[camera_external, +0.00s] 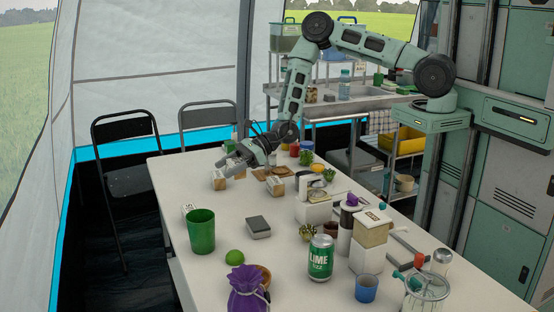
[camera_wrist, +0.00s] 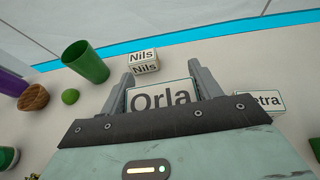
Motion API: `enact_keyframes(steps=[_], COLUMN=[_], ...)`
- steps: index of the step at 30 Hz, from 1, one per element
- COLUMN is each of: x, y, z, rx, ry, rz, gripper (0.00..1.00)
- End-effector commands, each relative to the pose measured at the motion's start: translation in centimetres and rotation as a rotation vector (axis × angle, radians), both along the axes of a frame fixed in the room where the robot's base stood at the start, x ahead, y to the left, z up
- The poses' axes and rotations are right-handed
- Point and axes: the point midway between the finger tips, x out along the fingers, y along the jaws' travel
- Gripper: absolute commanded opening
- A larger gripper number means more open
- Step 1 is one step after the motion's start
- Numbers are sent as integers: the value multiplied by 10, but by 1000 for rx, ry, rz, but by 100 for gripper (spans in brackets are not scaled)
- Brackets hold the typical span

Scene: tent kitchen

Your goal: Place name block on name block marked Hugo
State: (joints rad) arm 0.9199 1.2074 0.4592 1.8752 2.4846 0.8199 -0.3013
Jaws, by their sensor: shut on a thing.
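My gripper (camera_external: 232,164) reaches over the far left part of the table. In the wrist view its fingers (camera_wrist: 161,76) are shut on a white block marked Orla (camera_wrist: 160,97), one finger at each side. A block marked Nils (camera_wrist: 143,62) stands beyond the left finger. A block marked Petra (camera_wrist: 264,102), its first letter partly covered, stands right of the gripper. Small white and wooden blocks also show below the gripper in the external view, their names too small to read. I cannot read the name Hugo in either view.
A green cup (camera_external: 201,232) stands near the Nils block, with a green lime (camera_external: 235,257) by it. A grey box (camera_external: 258,227) lies mid-table. A Lime can (camera_external: 321,258), stacked boxes (camera_external: 370,228) and a blue cup (camera_external: 366,289) crowd the right and front.

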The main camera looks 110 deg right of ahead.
Motion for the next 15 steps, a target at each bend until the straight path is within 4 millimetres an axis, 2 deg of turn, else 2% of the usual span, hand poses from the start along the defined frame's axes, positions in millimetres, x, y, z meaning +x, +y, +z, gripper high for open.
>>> enact_keyframes(steps=[4, 8, 12, 15], x=[-27, -67, -107, -127], y=[-11, -19, -22, -22], z=[13, 27, 40, 46], rx=[-7, -9, -6, -3], ry=[-1, -3, 0, 1], rz=[-10, -24, -41, -52], gripper=[40, 40, 40, 40])
